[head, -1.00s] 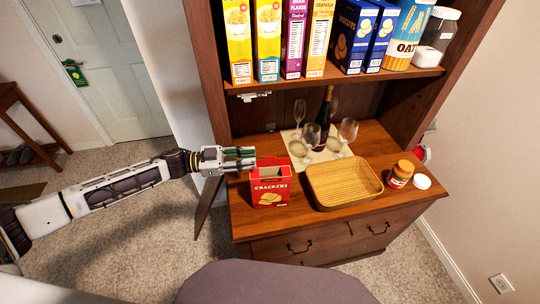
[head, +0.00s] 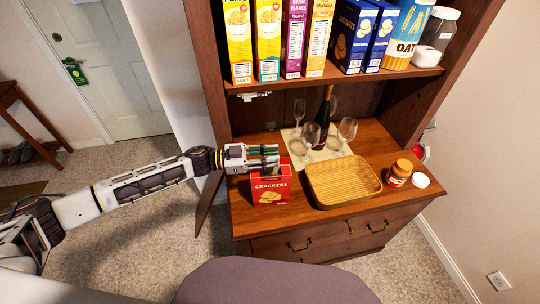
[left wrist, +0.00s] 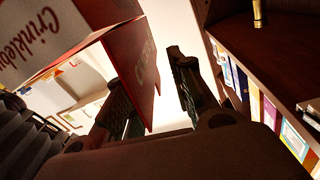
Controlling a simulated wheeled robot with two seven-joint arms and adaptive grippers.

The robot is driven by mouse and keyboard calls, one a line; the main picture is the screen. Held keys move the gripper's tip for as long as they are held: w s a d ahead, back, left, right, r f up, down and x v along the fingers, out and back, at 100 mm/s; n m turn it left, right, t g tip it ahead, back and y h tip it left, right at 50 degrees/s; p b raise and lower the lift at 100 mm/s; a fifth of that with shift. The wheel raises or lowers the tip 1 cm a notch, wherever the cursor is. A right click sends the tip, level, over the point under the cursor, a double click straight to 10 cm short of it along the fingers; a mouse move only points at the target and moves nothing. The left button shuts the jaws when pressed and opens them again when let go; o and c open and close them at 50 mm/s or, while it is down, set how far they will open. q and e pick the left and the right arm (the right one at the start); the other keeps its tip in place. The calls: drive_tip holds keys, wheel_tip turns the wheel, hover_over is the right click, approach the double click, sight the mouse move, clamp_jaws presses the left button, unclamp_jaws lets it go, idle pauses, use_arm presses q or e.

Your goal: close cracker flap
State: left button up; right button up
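The red cracker box (head: 271,193) stands on the wooden counter, left of the wicker tray, with its "CRACKERS" face toward me. My left gripper (head: 278,156) reaches in from the left over the top of the box and covers part of it. In the left wrist view the two fingers (left wrist: 158,95) are apart. A red panel of the box (left wrist: 145,65) hangs between them, nearer the left finger; a bright gap separates it from the right finger. I cannot tell whether it touches the left finger. My right gripper is not in view.
The wicker tray (head: 343,183) lies just right of the box. Glasses and a dark bottle (head: 325,117) stand behind on a mat. A jar (head: 399,173) is at the right. The cereal shelf (head: 330,74) hangs above; the hutch side panel is close on the left.

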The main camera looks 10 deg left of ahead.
use_arm(q)
clamp_jaws()
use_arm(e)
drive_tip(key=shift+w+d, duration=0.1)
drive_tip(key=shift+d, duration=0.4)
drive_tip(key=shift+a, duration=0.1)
